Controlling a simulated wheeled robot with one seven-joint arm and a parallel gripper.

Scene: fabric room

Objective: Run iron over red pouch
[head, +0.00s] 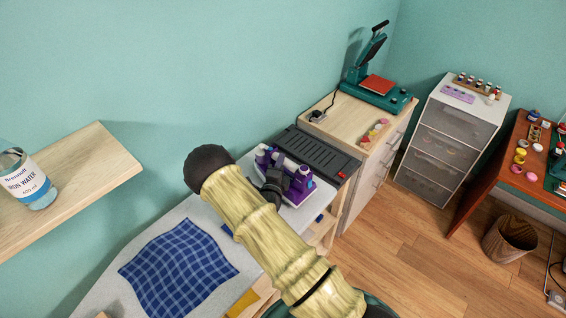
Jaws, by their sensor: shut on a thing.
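A purple and white iron (300,186) is at the far end of the ironing board, just in front of a black slatted unit. My gripper (273,184) is shut on the iron; my arm hides part of both. I cannot tell whether the iron touches the surface below. No red pouch shows on the visible part of the board. A flat red piece (377,84) lies on the green press at the back; I cannot tell if it is the pouch.
A blue checked cloth (178,268) lies on the grey ironing board (128,249). The black slatted unit (318,152) has a red switch. A wooden cabinet (350,118) carries the green press (394,98). A wall shelf (92,170) with an iron water bottle (35,184) is at left.

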